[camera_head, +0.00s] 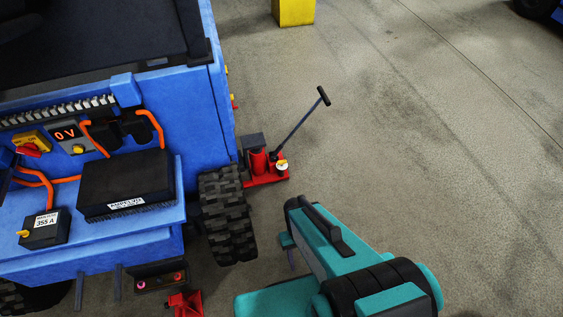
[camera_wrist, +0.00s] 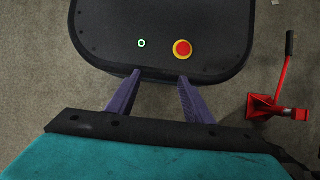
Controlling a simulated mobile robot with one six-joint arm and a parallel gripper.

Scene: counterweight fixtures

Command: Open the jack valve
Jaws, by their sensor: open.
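The red jack (camera_head: 259,163) stands on the floor just right of the black tyre of the blue vehicle. Its long dark handle (camera_head: 303,120) slants up and to the right. A small round knob with white and yellow on it (camera_head: 282,165) sits low on the jack's right side; I cannot tell its setting. My gripper (camera_wrist: 158,80) is open and empty in the wrist view, with two purple fingers apart. In the head view one purple finger shows below and right of the jack, apart from it; the rest is hidden behind my teal arm.
The blue vehicle (camera_head: 182,124) fills the left, with a black battery, orange cables and a display. Its tyre (camera_head: 228,215) stands close beside the jack. A red device with a lever (camera_wrist: 277,105) is at the wrist view's right. A yellow block (camera_head: 293,12) stands behind. Floor at right is clear.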

